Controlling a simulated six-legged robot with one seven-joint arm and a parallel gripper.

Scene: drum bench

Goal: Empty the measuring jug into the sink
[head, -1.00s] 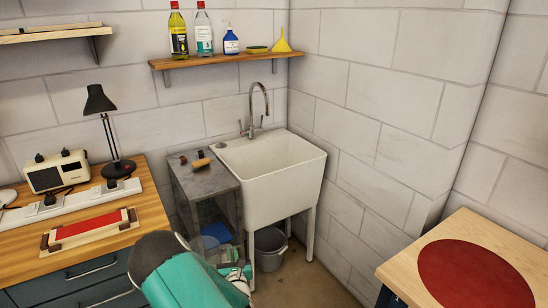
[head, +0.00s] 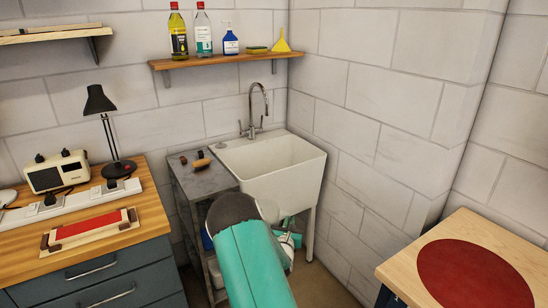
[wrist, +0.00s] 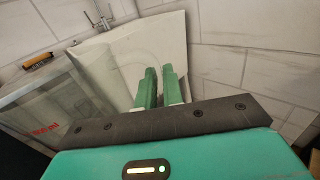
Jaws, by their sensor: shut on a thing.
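The white sink (head: 285,178) stands in the corner on legs, with a chrome tap (head: 253,112) at its back. In the wrist view, the sink (wrist: 150,45) is just beyond my fingers. My gripper (wrist: 161,88) has its green fingers close together, shut on the measuring jug. The jug (wrist: 70,100) looks clear with red print and lies left of the fingers in the wrist view. The grip point and its contents are not clear. In the head view, my arm hides the jug, and the fingertips cannot be made out in front of the sink's lower part.
A grey side table (head: 205,180) with a wooden-handled brush (head: 201,163) adjoins the sink's left. A shelf (head: 215,60) with bottles and a yellow funnel (head: 281,41) hangs above. A wooden bench (head: 152,210) stands left; a table with a red disc (head: 475,273) stands right.

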